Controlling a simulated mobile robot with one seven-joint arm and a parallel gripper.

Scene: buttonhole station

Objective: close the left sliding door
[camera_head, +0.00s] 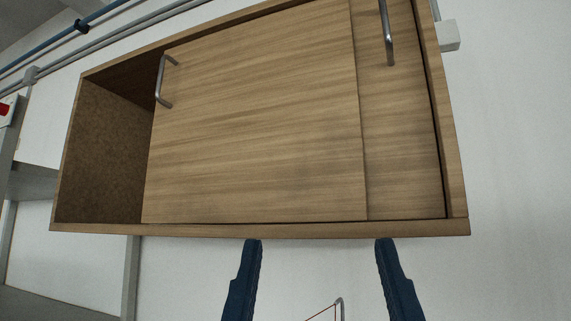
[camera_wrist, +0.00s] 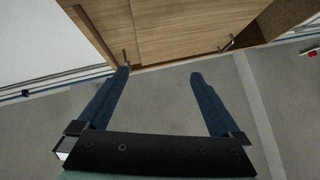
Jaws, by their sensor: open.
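The left sliding door (camera_head: 255,125) is a wooden panel in a wall cabinet. It stands slid to the right, overlapping the right door (camera_head: 400,145), with an open dark gap (camera_head: 105,140) at the cabinet's left end. Its grey bar handle (camera_head: 163,82) is near its upper left edge, beside the gap. In the wrist view the cabinet appears turned over, with this handle (camera_wrist: 227,45) on the right beside the opening. My gripper (camera_head: 318,242) is open and empty, its dark blue fingers apart below the cabinet's bottom edge. It also shows open in the wrist view (camera_wrist: 160,75).
The right door's handle (camera_head: 387,35) is at the upper right. The cabinet frame's bottom board (camera_head: 260,230) runs just above my fingertips. Grey posts and pipes (camera_head: 130,275) stand at the left. Plain wall (camera_head: 510,180) lies right of the cabinet.

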